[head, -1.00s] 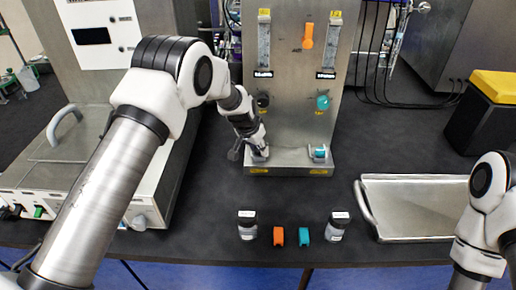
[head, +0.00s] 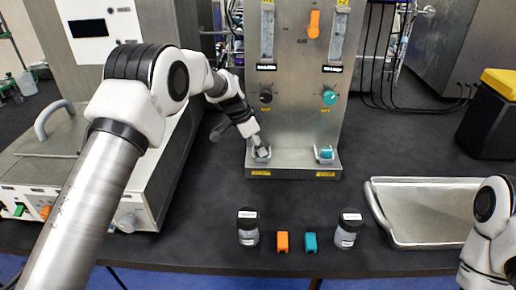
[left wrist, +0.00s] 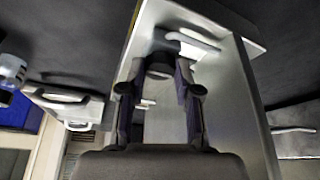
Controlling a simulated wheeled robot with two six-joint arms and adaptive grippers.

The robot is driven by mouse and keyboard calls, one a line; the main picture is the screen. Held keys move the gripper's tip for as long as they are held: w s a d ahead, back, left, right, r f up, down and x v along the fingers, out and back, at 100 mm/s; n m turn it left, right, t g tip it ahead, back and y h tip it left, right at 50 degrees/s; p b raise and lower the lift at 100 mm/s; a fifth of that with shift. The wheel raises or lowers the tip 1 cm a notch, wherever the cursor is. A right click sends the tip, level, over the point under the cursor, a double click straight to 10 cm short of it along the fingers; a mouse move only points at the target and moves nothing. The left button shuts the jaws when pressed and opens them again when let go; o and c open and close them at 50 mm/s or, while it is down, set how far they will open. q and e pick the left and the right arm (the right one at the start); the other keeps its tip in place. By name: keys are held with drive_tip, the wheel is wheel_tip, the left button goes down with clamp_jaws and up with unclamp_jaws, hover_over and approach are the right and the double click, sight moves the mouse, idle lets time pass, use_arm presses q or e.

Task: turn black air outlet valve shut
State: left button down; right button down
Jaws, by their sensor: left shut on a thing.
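My left gripper (head: 260,149) reaches down to the left seat on the low foot of the metal panel (head: 300,125). In the left wrist view its fingers (left wrist: 159,85) stand either side of a dark, round valve handle (left wrist: 160,66), which I take for the black air outlet valve, and are shut on it. In the head view the gripper mostly hides that valve. A black knob (head: 265,96) higher on the panel is free.
A teal knob (head: 329,97) and a teal valve (head: 325,153) are on the panel's right side. Two bottles (head: 248,227) (head: 347,230), an orange block (head: 283,242) and a teal block (head: 310,242) stand in front. A metal tray (head: 376,207) lies at right.

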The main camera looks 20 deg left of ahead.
use_arm(q)
drive_tip(key=shift+s+f, duration=0.15)
drive_tip(key=shift+f, duration=0.1)
drive_tip(key=c, duration=1.2)
unclamp_jaws()
drive_tip(key=o, duration=0.4)
drive_tip(key=shift+d, duration=0.1)
drive_tip(key=shift+w, duration=0.2)
drive_tip(key=shift+r, duration=0.1)
drive_tip(key=v, duration=1.1)
drive_tip(key=shift+r, duration=0.4)
drive_tip(key=shift+s, duration=0.1)
